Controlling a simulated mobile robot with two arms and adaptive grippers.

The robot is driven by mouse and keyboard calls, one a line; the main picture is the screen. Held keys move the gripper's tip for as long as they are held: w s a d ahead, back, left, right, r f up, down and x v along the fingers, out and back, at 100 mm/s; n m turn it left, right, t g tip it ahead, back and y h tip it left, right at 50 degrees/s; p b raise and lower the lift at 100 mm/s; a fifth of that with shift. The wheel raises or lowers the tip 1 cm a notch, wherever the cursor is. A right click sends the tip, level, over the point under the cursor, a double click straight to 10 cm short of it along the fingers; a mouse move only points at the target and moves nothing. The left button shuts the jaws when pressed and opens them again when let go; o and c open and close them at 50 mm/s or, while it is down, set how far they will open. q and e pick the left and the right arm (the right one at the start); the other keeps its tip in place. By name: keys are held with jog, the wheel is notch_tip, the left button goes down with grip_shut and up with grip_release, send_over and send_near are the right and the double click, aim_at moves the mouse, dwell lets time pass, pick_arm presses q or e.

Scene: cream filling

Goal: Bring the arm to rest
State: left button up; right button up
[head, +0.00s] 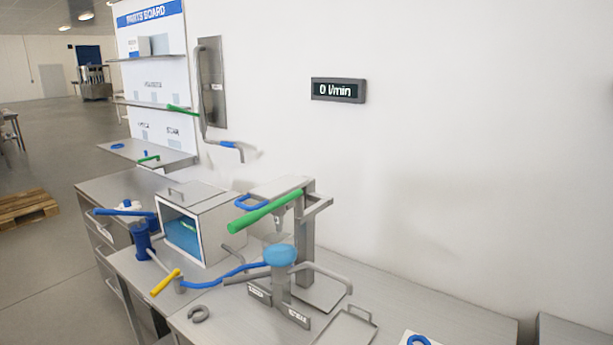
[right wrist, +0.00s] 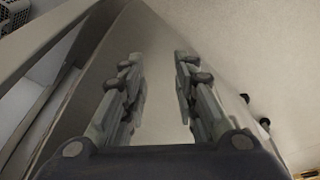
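My right gripper (right wrist: 159,62) shows only in the right wrist view. Its two fingers stand apart with nothing between them, so it is open and empty. Behind the fingers is a broad grey, slanted surface that I cannot identify. Neither arm nor gripper shows in the head view, so my left gripper is out of sight.
A box with a blue window (head: 183,236) and a blue pump (head: 142,240) stand at the bench's left. A parts board (head: 150,90) with shelves is behind. A wall display (head: 338,90) reads 0 l/min. The right of the bench is mostly clear. A pallet (head: 26,208) lies on the floor.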

jog(key=s+d+f+g, duration=0.1)
jog(key=s+d+f, duration=0.2)
jog(key=s+f, duration=1.5)
notch_tip(320, 180, down, 3)
jog(key=shift+s+d+g, duration=0.15)
jog(key=shift+s+g, duration=0.15)
jog(key=shift+s, duration=0.05)
